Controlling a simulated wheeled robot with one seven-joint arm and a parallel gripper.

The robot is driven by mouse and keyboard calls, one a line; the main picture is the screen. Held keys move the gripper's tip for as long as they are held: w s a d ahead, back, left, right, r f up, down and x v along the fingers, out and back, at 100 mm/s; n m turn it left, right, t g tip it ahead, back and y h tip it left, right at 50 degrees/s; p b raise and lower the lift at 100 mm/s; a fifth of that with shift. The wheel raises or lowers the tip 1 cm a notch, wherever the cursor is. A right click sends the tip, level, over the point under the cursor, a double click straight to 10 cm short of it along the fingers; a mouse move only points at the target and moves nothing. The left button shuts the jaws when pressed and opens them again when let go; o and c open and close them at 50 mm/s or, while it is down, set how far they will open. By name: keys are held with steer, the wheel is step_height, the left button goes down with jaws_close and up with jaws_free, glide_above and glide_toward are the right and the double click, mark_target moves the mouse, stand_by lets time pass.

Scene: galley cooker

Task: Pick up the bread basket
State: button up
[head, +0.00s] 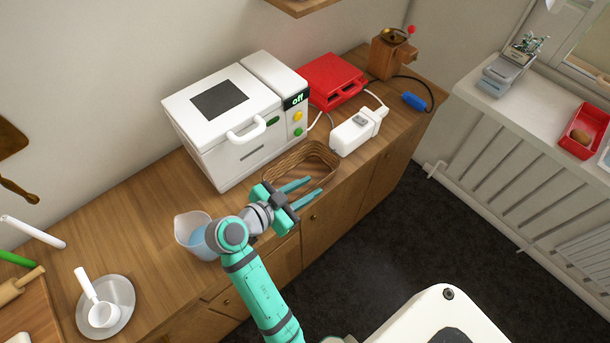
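The bread basket (318,151) is a brown wicker basket on the wooden counter, between the white bread machine and the counter's front edge. It looks empty. My gripper (307,189) is at the basket's near side, with its two teal fingers pointing right. The fingers are apart, with nothing visible between them. They overlap the basket's near rim in the picture; I cannot tell whether they touch it. My gripper hides the basket's near left part.
The white bread machine (225,135) stands behind the basket. A white appliance (355,132) with a cord is close to its right, and a red toaster (335,85) is behind. A measuring jug (192,236) of blue liquid stands left, beside my arm. Dark floor (390,240) is open in front.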

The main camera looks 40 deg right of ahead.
mark_target(324, 183)
steer(key=shift+x, duration=3.75)
jaws_close()
